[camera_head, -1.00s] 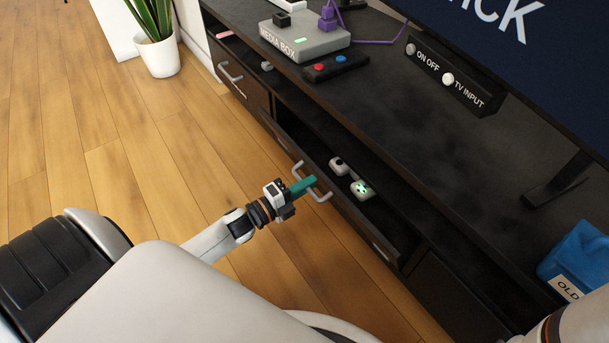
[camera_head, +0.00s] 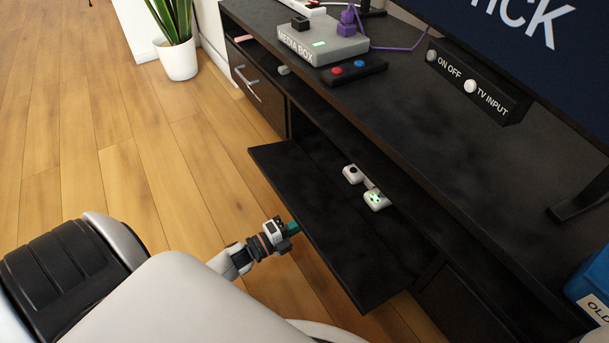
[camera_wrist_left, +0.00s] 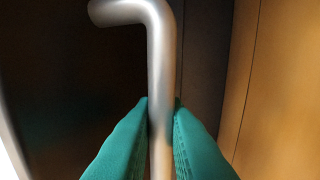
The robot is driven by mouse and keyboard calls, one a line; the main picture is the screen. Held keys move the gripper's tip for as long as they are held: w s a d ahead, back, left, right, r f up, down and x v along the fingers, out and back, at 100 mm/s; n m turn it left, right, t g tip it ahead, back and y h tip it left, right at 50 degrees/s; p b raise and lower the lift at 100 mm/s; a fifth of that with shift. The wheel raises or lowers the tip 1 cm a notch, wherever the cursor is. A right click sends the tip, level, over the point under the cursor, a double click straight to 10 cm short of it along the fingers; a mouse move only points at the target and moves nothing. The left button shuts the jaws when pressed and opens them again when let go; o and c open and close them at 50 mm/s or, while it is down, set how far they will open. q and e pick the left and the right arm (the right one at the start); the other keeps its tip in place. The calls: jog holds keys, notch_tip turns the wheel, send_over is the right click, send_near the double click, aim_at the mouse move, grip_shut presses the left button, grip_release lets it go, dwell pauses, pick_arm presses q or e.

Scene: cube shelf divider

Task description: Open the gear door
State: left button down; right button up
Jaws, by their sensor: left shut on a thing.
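The gear door (camera_head: 335,220) is a black flap on the front of the TV cabinet. It is folded down and outward, about flat, with its inner face up. My left gripper (camera_head: 293,228) is at the door's outer edge. In the left wrist view its teal fingers (camera_wrist_left: 162,125) are closed around the grey metal handle (camera_wrist_left: 160,60). The handle is hidden by the door in the head view. Two small white devices, one with green lights (camera_head: 376,199) and one with a dark top (camera_head: 352,174), lie inside the opened compartment. My right gripper is out of view.
A grey media box (camera_head: 320,45) and a black controller (camera_head: 352,69) stand on the cabinet top (camera_head: 430,120). A closed drawer with a handle (camera_head: 246,84) is to the left. A blue container (camera_head: 592,285) is at right.

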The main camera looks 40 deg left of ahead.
pick_arm(q)
jog(key=shift+w+d+f+b, duration=0.15)
jog(key=shift+f+b, duration=0.2)
jog(key=shift+f, duration=0.35)
jog(key=shift+w+a+f+b, duration=0.1)
jog(key=shift+f+b, duration=0.2)
jog(key=shift+f, duration=0.35)
jog(key=c, duration=1.8)
grip_release()
jog(key=shift+r, duration=0.1)
jog(key=p+v, duration=0.4)
jog(key=v, duration=0.7)
jog(key=shift+s, duration=0.5)
